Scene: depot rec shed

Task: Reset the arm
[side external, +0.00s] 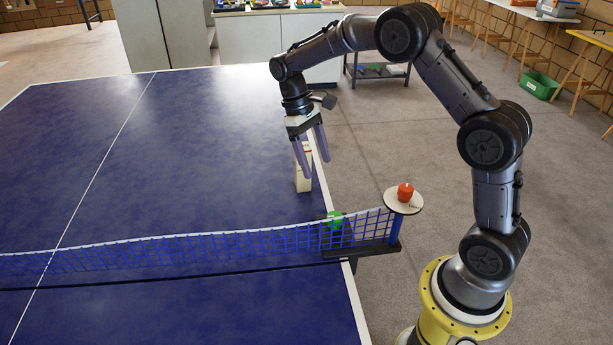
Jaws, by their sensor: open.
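My gripper (315,172) is open, with its two purple-grey fingers pointing down over the right edge of the blue table (180,150). It hangs beside and partly in front of a small cream-coloured box (303,182) that stands upright near that edge. I see nothing held between the fingers. How far the fingertips are from the box is hard to tell from this one view.
A blue net (200,247) crosses the table. A green object (335,219) sits behind it near the right end. A round white disc (410,207) on the net post carries a red-orange object (405,193). The table's left part is clear.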

